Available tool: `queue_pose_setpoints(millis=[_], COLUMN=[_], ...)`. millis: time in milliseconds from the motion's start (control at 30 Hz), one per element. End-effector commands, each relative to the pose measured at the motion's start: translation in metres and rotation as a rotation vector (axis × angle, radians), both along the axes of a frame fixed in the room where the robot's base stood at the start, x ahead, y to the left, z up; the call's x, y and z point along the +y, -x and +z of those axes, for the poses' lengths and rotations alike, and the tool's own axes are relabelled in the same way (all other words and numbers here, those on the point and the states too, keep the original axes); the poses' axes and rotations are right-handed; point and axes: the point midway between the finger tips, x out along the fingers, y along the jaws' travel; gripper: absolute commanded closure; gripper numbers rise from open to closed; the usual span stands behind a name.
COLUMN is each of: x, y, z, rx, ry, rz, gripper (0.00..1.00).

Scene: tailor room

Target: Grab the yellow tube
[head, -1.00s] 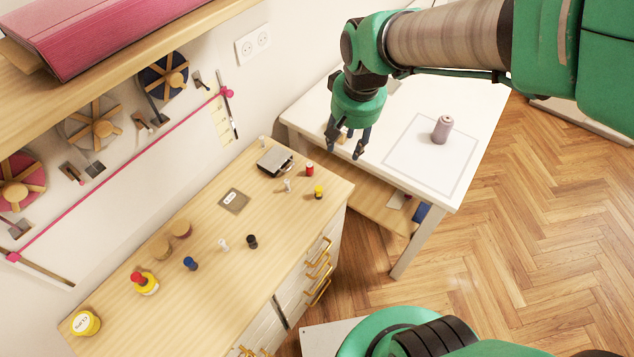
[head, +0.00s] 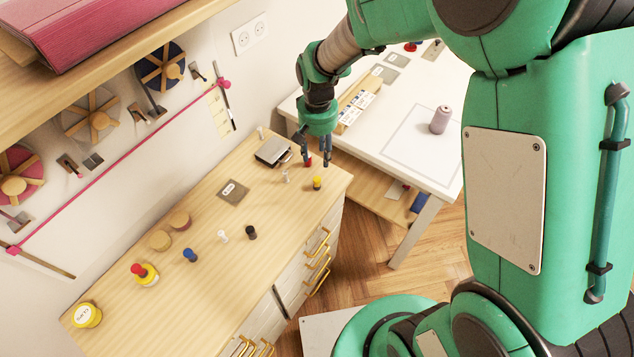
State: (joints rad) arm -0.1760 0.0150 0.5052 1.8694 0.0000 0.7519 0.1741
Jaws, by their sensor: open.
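Several yellow things stand on the wooden counter (head: 200,268); I cannot tell for sure which is the tube. A small yellow spool with a dark top (head: 317,184) is near the counter's right end. A yellow piece with a red top (head: 149,277) and a yellow round container with a white label (head: 87,315) are at the left. My gripper (head: 317,163) is open, pointing down at the counter's far right corner, just behind the small yellow spool in the picture. A red spool (head: 308,161) shows by its left finger, partly hidden. The jaws hold nothing that I can see.
A white spool (head: 285,176), a black spool (head: 251,232), a blue spool (head: 190,255) and a grey metal box (head: 273,151) stand on the counter. A white table (head: 410,165) with a mauve thread cone (head: 440,120) is beyond. The counter's front is clear.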

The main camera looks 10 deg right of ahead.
Motion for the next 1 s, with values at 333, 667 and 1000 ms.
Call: queue_pose_setpoints(millis=[333,667,1000], x=[0.000,0.000,0.000], y=[0.001,0.001,0.000], z=[-0.013,-0.061,-0.086], rx=[0.003,0.003,0.000], ry=[0.000,0.001,0.000], rz=[0.000,0.000,0.000], gripper=[0.57,0.57,0.57])
